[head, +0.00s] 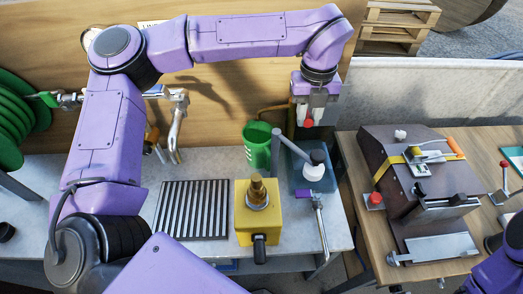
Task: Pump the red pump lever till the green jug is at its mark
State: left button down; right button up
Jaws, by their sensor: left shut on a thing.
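The green jug (257,153) stands upright at the back of the grey bench, beside a grey post. Its fill level and mark are too small to make out. My left gripper (311,117) reaches over from the left and hangs above the blue-grey basin, to the right of the jug. Its fingers are shut on the red pump lever, of which a small red end (308,124) shows at the fingertips. The rest of the lever is hard to make out. My right gripper is outside the view; only part of my right arm shows at the lower right.
The blue-grey basin (299,183) stands right of the jug. A yellow block with a brass fitting (257,230) and a slatted grate (193,209) are in front. A brown machine (379,146) stands on the right-hand table. A green hose reel (18,125) is at far left.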

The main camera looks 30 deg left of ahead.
pick_arm(q)
jog(key=shift+r, duration=0.1)
jog(key=c, duration=1.1)
grip_release()
jog(key=shift+a, duration=0.1)
jog(key=shift+o, duration=1)
jog(key=shift+s+a, duration=0.15)
jog(key=shift+r, duration=0.1)
jog(key=shift+r+p, duration=0.35)
jog(key=shift+p, duration=0.15)
notch_tip(320, 180, up, 6)
jog(key=p, duration=0.4)
jog(key=shift+r+p, duration=0.25)
jog(key=shift+p, duration=0.05)
jog(key=shift+f, duration=0.1)
